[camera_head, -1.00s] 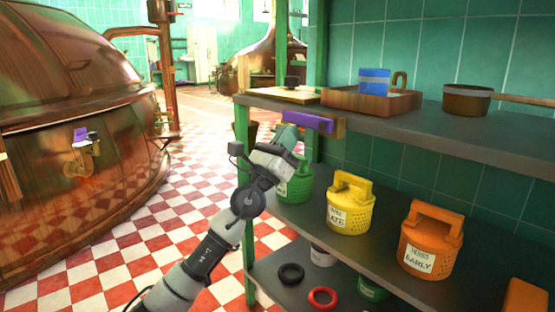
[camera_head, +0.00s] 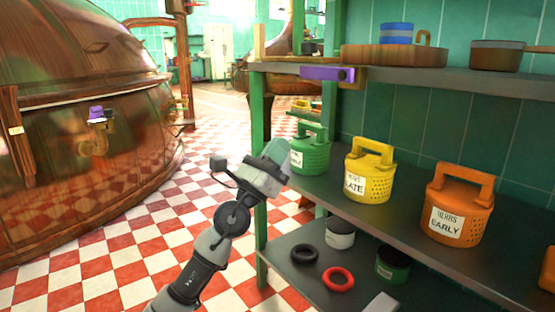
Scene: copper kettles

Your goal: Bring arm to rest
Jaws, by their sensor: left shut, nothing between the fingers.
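My left arm reaches up from the bottom of the head view. Its gripper (camera_head: 274,152) is shut and empty, beside the left end of the shelf unit. It appears just left of a green perforated basket (camera_head: 311,154) on the middle shelf; I cannot tell whether there is a gap in depth.
A yellow basket (camera_head: 369,172) and an orange basket (camera_head: 458,204) stand on the middle shelf (camera_head: 405,222). The upper shelf (camera_head: 400,76) overhangs them. Black (camera_head: 304,254) and red (camera_head: 338,279) rings lie below. A large copper kettle (camera_head: 70,130) stands left, with checkered floor between.

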